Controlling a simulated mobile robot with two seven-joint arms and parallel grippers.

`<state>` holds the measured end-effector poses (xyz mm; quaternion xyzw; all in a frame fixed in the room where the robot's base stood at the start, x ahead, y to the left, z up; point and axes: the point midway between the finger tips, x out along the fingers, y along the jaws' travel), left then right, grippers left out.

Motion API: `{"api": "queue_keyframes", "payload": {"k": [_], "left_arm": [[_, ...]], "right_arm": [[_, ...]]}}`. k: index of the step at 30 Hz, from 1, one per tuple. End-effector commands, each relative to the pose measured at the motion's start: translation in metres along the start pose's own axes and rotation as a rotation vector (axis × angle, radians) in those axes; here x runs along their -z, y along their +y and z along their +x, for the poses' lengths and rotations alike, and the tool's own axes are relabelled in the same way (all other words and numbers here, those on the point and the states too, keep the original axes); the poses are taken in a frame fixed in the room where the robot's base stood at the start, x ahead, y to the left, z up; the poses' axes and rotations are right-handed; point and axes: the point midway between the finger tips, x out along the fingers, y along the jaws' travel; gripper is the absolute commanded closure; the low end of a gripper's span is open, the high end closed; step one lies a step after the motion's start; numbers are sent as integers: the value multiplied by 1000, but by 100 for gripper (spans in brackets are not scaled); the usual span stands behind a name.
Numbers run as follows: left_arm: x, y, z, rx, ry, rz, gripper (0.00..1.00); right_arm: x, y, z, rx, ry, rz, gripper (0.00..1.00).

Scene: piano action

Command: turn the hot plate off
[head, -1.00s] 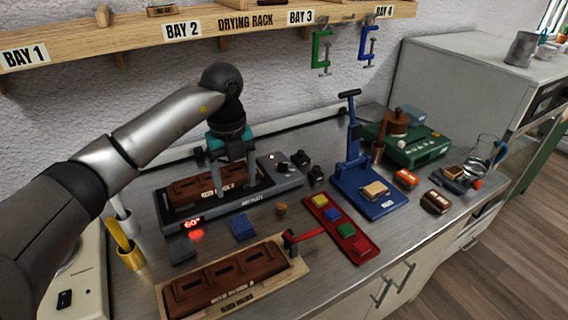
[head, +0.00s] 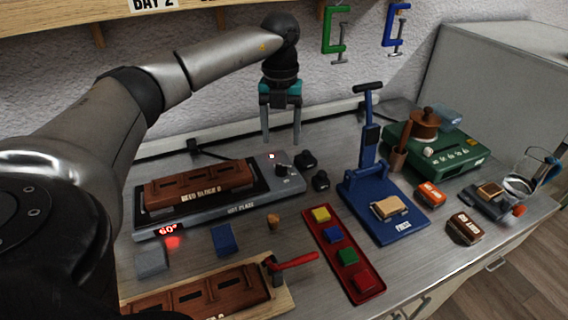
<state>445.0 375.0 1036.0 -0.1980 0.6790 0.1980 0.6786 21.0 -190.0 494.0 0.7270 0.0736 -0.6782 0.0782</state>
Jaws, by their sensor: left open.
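The hot plate (head: 225,218) is a grey slab with a dark top on the left of the bench. Its red display reads 60° and a red glow shows on the bench in front of it. A brown block (head: 198,185) lies on its top. A dark knob (head: 282,169) and a small lit spot sit at its right end. My left gripper (head: 282,138) is open and empty, fingers pointing down, above and behind the knob end. It does not appear to touch anything. My right gripper is not in view.
Two black knob-like pieces (head: 306,159) stand just right of the hot plate. A blue press (head: 382,205) stands further right. A red tray (head: 342,252) with coloured blocks and a wooden mould (head: 205,293) lie in front. Clamps (head: 336,33) hang above.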

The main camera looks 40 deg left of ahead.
Motion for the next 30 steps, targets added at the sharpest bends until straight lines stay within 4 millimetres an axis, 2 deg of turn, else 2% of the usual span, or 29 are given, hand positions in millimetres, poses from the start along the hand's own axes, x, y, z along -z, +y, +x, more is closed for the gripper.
{"api": "queue_keyframes", "payload": {"k": [1,6,12,17,25,26,30], "left_arm": [[1,1,14,-3,3,0,31],[1,0,49,-2,3,-2,31],[0,0,77,0,1,-1,31],[0,0,86,-1,0,-1,31],[0,0,87,0,0,-1,31],[0,0,87,0,0,-1,32],[0,0,87,0,0,-1,48]], "right_arm": [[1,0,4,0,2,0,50],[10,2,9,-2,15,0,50],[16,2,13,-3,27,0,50],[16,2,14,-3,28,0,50],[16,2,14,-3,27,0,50],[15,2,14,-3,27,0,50],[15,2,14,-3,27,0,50]]}}
